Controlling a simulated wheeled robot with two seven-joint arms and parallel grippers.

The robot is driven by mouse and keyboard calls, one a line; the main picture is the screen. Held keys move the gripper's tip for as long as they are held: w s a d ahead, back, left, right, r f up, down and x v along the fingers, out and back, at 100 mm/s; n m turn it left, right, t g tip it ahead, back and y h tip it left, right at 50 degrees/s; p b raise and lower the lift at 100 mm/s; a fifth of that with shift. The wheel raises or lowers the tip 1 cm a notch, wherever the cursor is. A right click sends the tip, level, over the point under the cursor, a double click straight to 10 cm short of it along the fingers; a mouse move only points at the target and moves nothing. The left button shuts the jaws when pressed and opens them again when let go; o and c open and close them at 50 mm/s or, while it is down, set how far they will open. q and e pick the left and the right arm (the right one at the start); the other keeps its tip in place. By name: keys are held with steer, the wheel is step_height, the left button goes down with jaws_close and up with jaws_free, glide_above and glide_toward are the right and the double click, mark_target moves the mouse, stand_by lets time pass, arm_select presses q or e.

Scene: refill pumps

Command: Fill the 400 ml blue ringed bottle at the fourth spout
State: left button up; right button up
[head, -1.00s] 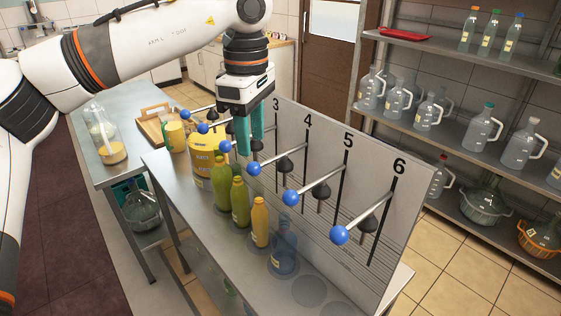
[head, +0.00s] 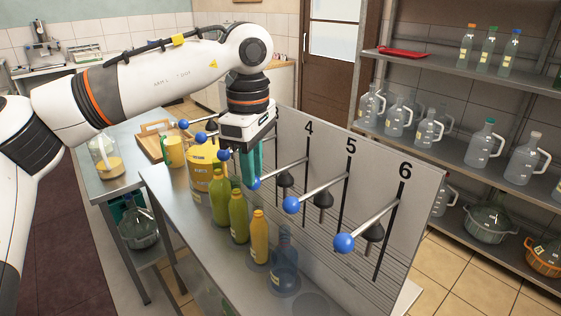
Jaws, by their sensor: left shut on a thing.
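A see-through blue bottle (head: 285,268) stands upright on the metal bench, nearest of the row of bottles. The upright panel behind it bears numbers and slots, with blue-knobbed levers sticking out. My left gripper (head: 254,168) points down at the lever (head: 285,168) of slot 4, just behind its blue knob (head: 255,184), and is shut on it. The fingertips are partly hidden by the knob. The black cone (head: 285,180) of that lever hangs by the panel. Any liquid level in the blue bottle is not clear. My right gripper is out of view.
Two green bottles (head: 238,215), a yellow bottle (head: 259,237) and a large yellow container (head: 203,163) stand along the bench. Levers 5 (head: 290,204) and 6 (head: 344,243) stick out nearby. Shelves with clear jugs (head: 483,145) stand at the right.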

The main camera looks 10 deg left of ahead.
mark_target(254, 189)
arm_select(q)
step_height(254, 189, down, 11)
steer(key=b, duration=0.8)
steer(key=shift+f, duration=0.25)
stand_by(0.4)
steer(key=shift+f+b, duration=0.3)
steer(key=shift+f, duration=0.05)
stand_by(4.2)
step_height(254, 189, up, 5)
steer(key=p, duration=0.3)
steer(key=shift+p, duration=0.3)
jaws_close()
step_height(254, 189, up, 10)
steer(key=p, duration=0.7)
steer(key=shift+f, duration=0.1)
